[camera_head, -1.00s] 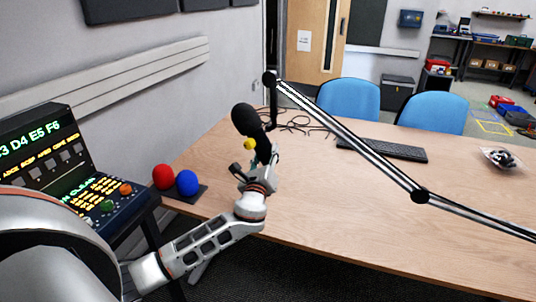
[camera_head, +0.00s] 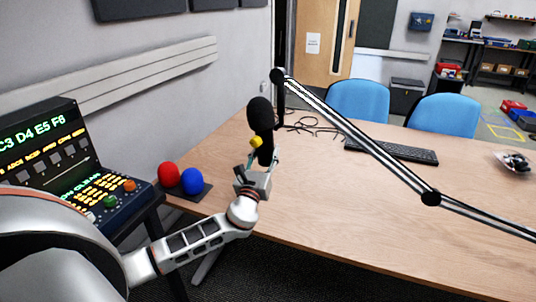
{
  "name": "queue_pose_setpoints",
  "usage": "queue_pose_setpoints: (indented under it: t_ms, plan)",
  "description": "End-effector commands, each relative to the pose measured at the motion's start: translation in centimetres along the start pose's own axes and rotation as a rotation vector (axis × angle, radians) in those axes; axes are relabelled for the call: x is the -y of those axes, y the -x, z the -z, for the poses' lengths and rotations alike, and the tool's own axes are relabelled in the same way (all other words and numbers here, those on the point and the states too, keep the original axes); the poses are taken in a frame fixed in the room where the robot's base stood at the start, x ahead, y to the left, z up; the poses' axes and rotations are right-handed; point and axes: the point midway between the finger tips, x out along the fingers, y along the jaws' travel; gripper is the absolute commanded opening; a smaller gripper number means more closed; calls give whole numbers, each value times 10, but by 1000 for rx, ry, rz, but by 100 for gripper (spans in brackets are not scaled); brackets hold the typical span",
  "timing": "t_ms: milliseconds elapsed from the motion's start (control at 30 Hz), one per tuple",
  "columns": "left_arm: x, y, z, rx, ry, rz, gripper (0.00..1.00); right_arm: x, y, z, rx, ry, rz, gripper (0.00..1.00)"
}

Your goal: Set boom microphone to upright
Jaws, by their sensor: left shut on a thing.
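The black boom microphone (camera_head: 260,113) hangs near the far left of the desk, with its rounded foam head up and its body close to vertical. The black and silver boom arm (camera_head: 355,136) runs from the right to a dark joint beside it. My left gripper (camera_head: 264,158) comes up from below and is shut on the lower body of the microphone. A small yellow part (camera_head: 256,142) shows just above the fingers. The fingers partly hide the lower microphone. My right gripper is out of view.
A control console (camera_head: 65,175) stands left. Two blue chairs (camera_head: 358,101) are behind.

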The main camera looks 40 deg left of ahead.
Motion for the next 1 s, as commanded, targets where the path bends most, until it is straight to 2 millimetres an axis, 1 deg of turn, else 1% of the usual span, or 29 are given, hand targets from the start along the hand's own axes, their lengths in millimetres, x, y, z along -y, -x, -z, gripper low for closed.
queue_pose_setpoints:
  t_ms: [300, 900, 933, 967, 1000]
  plan:
    - [-5, -1, 0, 20, -73, 19, 0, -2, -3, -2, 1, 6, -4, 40]
    - [-6, -2, -1, 27, -95, 22, 0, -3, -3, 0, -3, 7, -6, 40]
    - [-6, -2, -1, 27, -95, 22, 43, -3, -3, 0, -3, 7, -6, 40]
    - [-6, -2, -1, 27, -95, 22, 51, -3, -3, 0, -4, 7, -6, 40]
    - [-6, -2, -1, 27, -94, 22, 56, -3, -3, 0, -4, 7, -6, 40]
